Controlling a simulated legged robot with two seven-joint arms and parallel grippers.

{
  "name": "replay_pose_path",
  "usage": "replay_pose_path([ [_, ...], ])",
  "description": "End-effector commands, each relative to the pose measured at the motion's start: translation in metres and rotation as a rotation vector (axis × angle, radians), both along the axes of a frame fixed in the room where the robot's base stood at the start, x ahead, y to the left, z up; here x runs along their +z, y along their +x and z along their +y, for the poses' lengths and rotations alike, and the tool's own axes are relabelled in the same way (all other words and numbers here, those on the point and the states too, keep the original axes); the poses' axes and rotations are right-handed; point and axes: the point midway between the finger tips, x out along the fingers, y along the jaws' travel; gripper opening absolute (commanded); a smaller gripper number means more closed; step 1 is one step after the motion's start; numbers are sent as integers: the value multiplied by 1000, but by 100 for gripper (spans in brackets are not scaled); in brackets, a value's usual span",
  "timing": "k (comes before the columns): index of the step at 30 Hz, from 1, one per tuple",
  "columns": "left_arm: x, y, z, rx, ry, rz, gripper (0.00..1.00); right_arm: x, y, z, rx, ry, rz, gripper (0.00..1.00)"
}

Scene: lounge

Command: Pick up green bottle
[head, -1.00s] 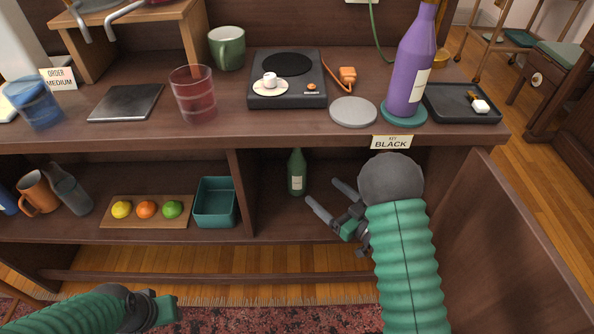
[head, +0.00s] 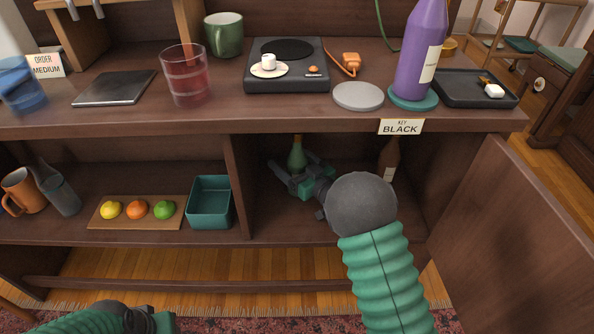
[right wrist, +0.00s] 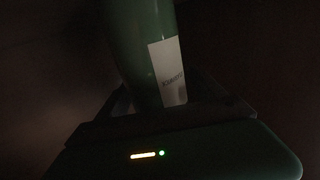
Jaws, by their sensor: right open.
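The green bottle (head: 297,156) stands upright on the lower shelf, inside the right compartment. In the head view my right gripper (head: 292,172) reaches into that compartment and covers the bottle's lower part. The gripper is open, with its fingers at the bottle. In the dark right wrist view the bottle (right wrist: 147,50) rises close in front of the gripper, with a pale label on it. Whether the fingers touch it I cannot tell. My left arm shows at the bottom left of the head view, but its fingers are out of sight.
A brown bottle (head: 389,158) stands at the right in the same compartment. The divider (head: 240,185) and teal bin (head: 209,203) are on the left. The counter edge (head: 300,127) lies above, with a purple bottle (head: 420,50) on top. An open door (head: 500,235) is at the right.

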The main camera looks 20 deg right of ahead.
Motion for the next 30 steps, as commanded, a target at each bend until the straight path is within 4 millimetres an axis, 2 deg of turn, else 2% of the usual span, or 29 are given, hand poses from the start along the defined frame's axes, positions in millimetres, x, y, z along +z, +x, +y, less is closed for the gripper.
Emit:
replay_pose_path([
  [2,1,0,0,0,0,0,36,0,0,0,0,0,0,76],
  [19,1,0,0,0,0,0,36,0,-1,0,0,0,0,1],
  [30,1,0,0,0,0,0,36,2,0,0,0,0,-3,0],
])
